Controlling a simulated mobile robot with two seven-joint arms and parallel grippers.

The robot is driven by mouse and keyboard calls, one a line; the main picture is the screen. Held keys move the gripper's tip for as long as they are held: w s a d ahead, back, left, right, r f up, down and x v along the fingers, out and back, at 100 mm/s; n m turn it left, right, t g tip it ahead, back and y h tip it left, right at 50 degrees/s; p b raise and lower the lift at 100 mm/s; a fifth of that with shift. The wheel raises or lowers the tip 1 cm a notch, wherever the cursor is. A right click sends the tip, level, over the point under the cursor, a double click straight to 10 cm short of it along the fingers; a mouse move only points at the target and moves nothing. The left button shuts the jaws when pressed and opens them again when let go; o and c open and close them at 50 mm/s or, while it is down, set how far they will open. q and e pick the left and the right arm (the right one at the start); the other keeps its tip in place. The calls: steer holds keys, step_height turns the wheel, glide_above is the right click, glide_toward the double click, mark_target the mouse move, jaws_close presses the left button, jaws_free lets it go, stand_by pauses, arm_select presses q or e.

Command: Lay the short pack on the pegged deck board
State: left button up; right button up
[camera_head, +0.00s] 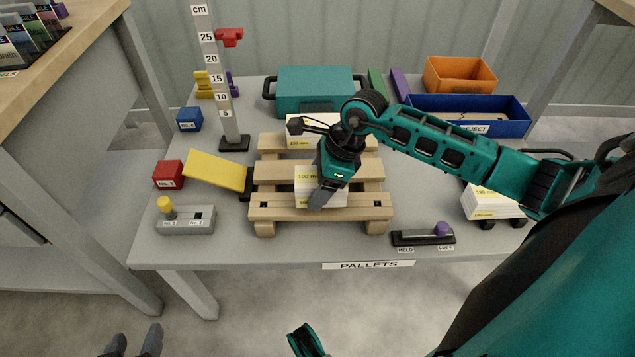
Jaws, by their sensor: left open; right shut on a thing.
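The pallet (283,212) has light wooden deck boards. Its front board, the pegged one, shows a small dark square near each end. A white pack with a yellow "100 mm" label (307,178) is at the middle of the pallet, partly over the front board. My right gripper (323,192) is shut on this pack from above, one grey finger down its front face. The other finger is hidden. I cannot tell whether the pack touches the board. Another white pack (301,126) lies on the back board, partly hidden. My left gripper (133,342) is open and empty at the bottom left, off the table.
A yellow block (217,170) leans at the pallet's left. A centimetre post (222,90) stands behind it. A grey switch box (187,220) and a dark slider (423,237) flank the front. A wheeled white pack (490,203) and a blue reject bin (500,128) are right.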

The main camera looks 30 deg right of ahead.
arm_select(q)
steer(key=shift+f+b, duration=0.9)
steer(key=shift+f, duration=0.05)
arm_select(e)
steer(key=shift+f, duration=1.05)
steer(key=o, duration=1.3)
steer(key=shift+p+v, duration=0.4)
steer(key=shift+v, duration=0.5)
steer(key=p+v, duration=0.2)
steer(key=v, duration=0.8)
steer(key=shift+p, duration=0.35)
steer(key=shift+s+d+r, duration=0.2)
steer(key=shift+d+r, duration=0.05)
steer(key=shift+r, duration=0.3)
arm_select(q)
steer(key=r, duration=0.2)
steer(key=shift+s+a+r, duration=0.1)
steer(key=shift+a+r, duration=0.15)
steer(key=shift+r, duration=0.15)
